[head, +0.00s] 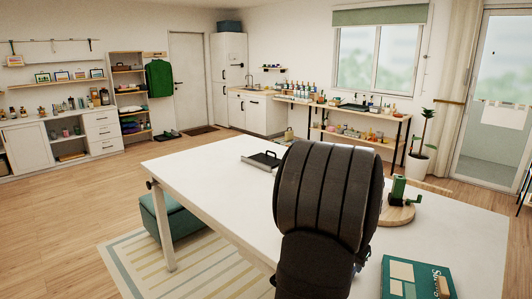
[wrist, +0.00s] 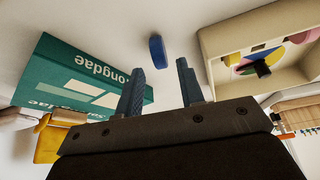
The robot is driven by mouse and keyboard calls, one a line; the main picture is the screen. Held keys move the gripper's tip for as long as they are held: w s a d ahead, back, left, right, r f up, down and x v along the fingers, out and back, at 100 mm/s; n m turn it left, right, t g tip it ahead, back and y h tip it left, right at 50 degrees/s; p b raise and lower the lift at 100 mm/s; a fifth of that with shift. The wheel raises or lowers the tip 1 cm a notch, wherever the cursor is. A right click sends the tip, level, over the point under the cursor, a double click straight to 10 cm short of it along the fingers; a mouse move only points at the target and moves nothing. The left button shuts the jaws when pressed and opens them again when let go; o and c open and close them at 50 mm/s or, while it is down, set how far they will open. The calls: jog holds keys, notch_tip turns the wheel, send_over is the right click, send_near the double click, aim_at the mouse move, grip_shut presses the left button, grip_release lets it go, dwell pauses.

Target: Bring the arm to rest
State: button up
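My gripper (wrist: 159,68) shows in the wrist view with its two dark blue fingers apart and nothing between them. A small blue object (wrist: 157,50) is seen just beyond the fingertips, on the pale surface; it seems apart from the fingers. In the head view my dark arm stands in front of the middle of the white table (head: 215,185) and hides the gripper and the blue object.
A teal box with lettering (head: 420,280) lies at the table's near right; it also shows in the wrist view (wrist: 70,80). A green device (head: 398,190) stands on a round board. The table's left part is clear.

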jog(key=v, duration=1)
jog(key=x, duration=1.1)
jog(key=shift+f, duration=0.25)
jog(key=shift+w+d+f, duration=0.15)
notch_tip(320, 180, up, 4)
jog(key=shift+f, duration=0.15)
jog(key=s+d+r, duration=0.6)
jog(key=s+r, duration=0.1)
jog(key=s, duration=0.3)
jog(key=w+a+f, duration=0.2)
jog(key=w+a, duration=0.3)
jog(key=w, duration=0.2)
jog(key=w+a+f+n, duration=0.1)
jog(key=w+a+f, duration=0.1)
jog(key=w+a, duration=0.2)
jog(key=w+a+f+n, duration=0.1)
jog(key=w+a+f, duration=0.2)
jog(key=w, duration=0.6)
jog(key=shift+w+a+y, duration=0.2)
jog(key=shift+a, duration=0.45)
jog(key=shift+w+a+y, duration=0.15)
jog(key=shift+a+y, duration=0.05)
jog(key=shift+a, duration=0.45)
jog(key=shift+f, duration=0.55)
jog(key=shift+f+t, duration=0.3)
jog(key=shift+f, duration=0.45)
